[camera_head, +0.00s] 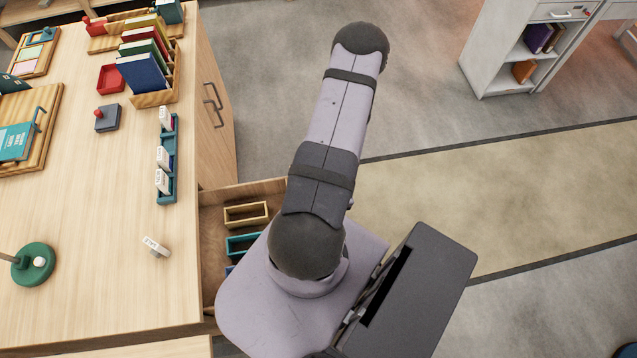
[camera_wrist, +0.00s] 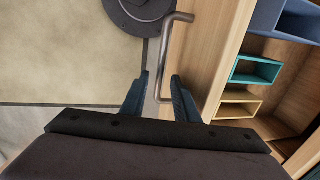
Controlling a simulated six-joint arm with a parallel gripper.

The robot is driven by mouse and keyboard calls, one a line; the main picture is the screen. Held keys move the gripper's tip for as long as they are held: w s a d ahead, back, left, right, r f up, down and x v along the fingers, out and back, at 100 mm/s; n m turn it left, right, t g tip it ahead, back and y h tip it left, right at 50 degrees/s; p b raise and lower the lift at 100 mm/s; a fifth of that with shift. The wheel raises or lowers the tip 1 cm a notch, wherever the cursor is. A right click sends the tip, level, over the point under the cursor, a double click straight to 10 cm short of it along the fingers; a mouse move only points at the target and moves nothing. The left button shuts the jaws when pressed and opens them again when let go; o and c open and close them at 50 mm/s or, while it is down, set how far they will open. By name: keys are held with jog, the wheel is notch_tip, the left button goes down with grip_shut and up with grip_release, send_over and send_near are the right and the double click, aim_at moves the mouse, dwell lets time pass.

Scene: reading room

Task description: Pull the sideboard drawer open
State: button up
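The sideboard (camera_head: 90,240) has a pale wooden top with items on it. Its drawer (camera_head: 212,238) stands out from the body, open, with small coloured bins inside. In the wrist view, the drawer front (camera_wrist: 212,50) runs along the right, with a grey metal bar handle (camera_wrist: 164,55) on its outer face. My gripper (camera_wrist: 160,76) is at the handle, one finger on each side of the bar. The fingers stand apart, with gaps showing beside the bar. In the head view, my arm covers the drawer front, handle and gripper.
A yellow bin (camera_head: 246,213) and a teal bin (camera_head: 243,243) sit in the drawer. A cabinet door with handles (camera_head: 213,105) is farther along the sideboard. The floor (camera_head: 430,190) to the right is clear up to a white shelf unit (camera_head: 491,50).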

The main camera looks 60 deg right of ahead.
notch_tip(320, 180, up, 7)
jog(key=d+p, duration=0.1)
jog(key=shift+s, duration=0.45)
dwell(0.4)
jog(key=w+a+r+n+g+h, duration=0.25)
jog(key=w+r+n, duration=0.25)
jog(key=w+r, duration=0.85)
jog(key=a+r+n, duration=0.4)
jog(key=a+r, duration=0.7)
jog(key=a, duration=0.5)
jog(key=shift+s+r+t+y, duration=0.25)
jog(key=shift+s+t+y, duration=0.15)
jog(key=shift+t+y, duration=0.05)
